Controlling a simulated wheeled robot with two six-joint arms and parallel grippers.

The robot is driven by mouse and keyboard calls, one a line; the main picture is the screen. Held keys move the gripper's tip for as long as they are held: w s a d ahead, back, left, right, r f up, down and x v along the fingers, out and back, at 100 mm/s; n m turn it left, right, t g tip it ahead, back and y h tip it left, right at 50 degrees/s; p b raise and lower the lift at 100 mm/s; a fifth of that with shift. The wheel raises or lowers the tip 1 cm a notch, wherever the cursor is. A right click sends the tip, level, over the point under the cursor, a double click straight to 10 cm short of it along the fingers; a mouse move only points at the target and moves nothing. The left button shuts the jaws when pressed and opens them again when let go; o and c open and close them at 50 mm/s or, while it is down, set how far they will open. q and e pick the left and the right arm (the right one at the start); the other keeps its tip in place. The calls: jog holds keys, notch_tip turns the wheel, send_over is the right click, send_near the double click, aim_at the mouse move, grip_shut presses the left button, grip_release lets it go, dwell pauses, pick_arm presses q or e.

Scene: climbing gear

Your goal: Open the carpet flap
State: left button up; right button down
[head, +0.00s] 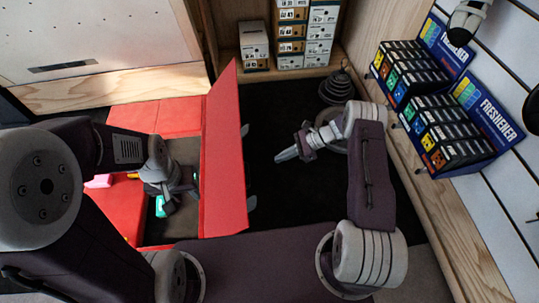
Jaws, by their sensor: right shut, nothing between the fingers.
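The red carpet flap (224,165) stands raised on edge in the middle of the view, with two small grey tabs on its right side. To its left, a dark opening (186,150) shows in the red carpet (165,117). My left gripper (172,193) is over this opening, left of the flap and apparently clear of it. Whether its fingers are open or shut is unclear. My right gripper (281,157) is shut and empty, pointing left over the black floor, to the right of the flap and apart from it.
A small green thing (160,207) shows beside my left gripper, and a pink one (99,181) lies on the red carpet. White boxes (254,45) stand on the back shelf. Blue air-freshener displays (487,115) are at right.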

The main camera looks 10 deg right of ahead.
jog(key=a+f+b, duration=0.3)
jog(key=a+b, duration=0.2)
jog(key=a, duration=0.6)
jog(key=shift+a, duration=0.25)
jog(key=shift+s+f, duration=0.1)
jog(key=a+r+h+p, duration=0.1)
jog(key=a+r+p, duration=0.2)
jog(key=p, duration=0.1)
jog(key=a+r+h+p, duration=0.1)
jog(key=a+r+p, duration=0.2)
jog(key=p, duration=0.1)
jog(key=shift+s+a, duration=0.1)
jog(key=shift+a, duration=0.05)
jog(key=a+r+p, duration=0.1)
jog(key=a+r, duration=0.1)
jog(key=a, duration=0.4)
jog(key=shift+a+h, duration=0.3)
